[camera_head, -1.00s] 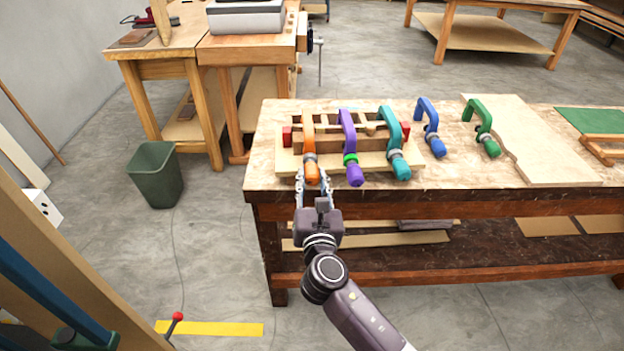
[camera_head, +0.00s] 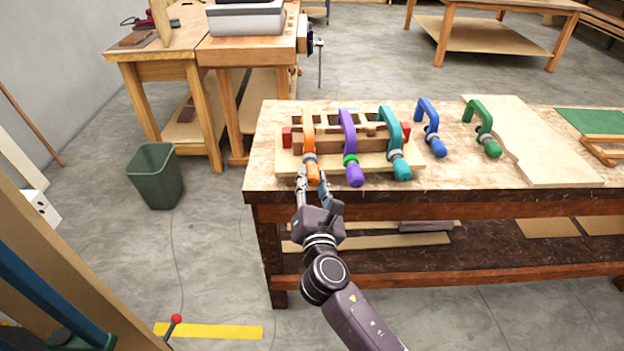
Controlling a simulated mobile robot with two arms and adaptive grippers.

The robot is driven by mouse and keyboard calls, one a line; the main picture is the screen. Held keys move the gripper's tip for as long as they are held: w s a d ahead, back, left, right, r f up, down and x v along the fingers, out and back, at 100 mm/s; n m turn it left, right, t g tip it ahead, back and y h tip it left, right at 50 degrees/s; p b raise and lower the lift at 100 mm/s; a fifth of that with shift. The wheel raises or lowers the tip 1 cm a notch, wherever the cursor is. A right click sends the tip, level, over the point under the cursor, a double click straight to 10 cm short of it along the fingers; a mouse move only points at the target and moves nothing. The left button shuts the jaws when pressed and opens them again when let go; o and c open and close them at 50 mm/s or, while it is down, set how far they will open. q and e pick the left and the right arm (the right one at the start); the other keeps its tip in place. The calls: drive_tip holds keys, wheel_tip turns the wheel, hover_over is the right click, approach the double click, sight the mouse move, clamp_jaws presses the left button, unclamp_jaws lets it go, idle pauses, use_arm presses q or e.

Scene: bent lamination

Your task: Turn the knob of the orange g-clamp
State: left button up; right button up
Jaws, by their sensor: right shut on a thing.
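The orange g-clamp (camera_head: 308,130) stands at the left end of the wooden lamination form (camera_head: 287,161) on the workbench. Its knob (camera_head: 313,172) points toward the bench's front edge. My right gripper (camera_head: 312,182) reaches up from below, with one finger on each side of the knob, and is shut on it. The gripper body is rolled to one side. My left gripper is not in view.
A purple clamp (camera_head: 348,135) and a teal clamp (camera_head: 391,135) sit to the right on the same form. A blue clamp (camera_head: 429,128) and a green clamp (camera_head: 484,130) lie farther right on the workbench (camera_head: 450,180). A green bin (camera_head: 155,178) stands on the floor at left.

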drive_tip(key=o, duration=1.2)
drive_tip(key=shift+c, duration=0.2)
drive_tip(key=s, duration=1.2)
drive_tip(key=shift+d, duration=0.45)
drive_tip(key=shift+f, duration=0.15)
